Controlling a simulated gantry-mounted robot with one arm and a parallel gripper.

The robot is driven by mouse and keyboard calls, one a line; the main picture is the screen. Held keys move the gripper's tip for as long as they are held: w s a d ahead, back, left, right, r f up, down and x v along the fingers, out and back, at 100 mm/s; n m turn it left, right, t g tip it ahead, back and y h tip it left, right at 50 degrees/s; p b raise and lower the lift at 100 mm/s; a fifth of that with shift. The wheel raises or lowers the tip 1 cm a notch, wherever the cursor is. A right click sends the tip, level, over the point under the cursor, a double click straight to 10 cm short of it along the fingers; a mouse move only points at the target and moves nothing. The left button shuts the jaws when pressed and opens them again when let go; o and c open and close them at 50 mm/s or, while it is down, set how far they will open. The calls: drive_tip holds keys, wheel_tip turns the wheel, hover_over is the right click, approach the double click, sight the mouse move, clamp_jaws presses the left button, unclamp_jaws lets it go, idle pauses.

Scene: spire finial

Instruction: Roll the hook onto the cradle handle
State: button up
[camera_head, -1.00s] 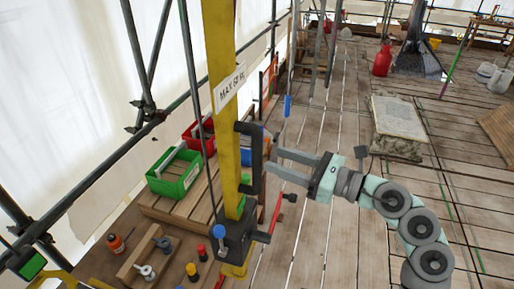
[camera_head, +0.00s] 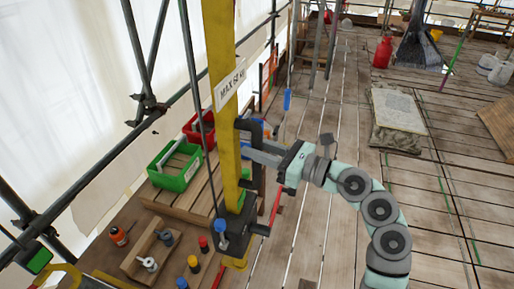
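A tall yellow post (camera_head: 221,70) with a "MAX" weight label rises through the left-centre. A black C-shaped handle (camera_head: 257,133) stands out from its right side, above a dark block (camera_head: 237,228) with a side knob. A yellow curved piece, perhaps the hook (camera_head: 236,264), shows partly under the block. My gripper (camera_head: 250,152) comes in from the right with its fingers at the handle's upright bar, across its middle. Whether the fingers are clamped on the bar or only around it is unclear. I cannot clearly make out the cradle handle.
A green bin (camera_head: 174,167) and a red bin (camera_head: 198,128) stand left of the post on planks. Bottles and a wooden tool block (camera_head: 150,254) lie lower left. A blue-ended cord (camera_head: 287,99) hangs behind my gripper. A stone slab (camera_head: 397,108) lies on the floor at right.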

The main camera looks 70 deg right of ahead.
clamp_jaws()
idle(1.0)
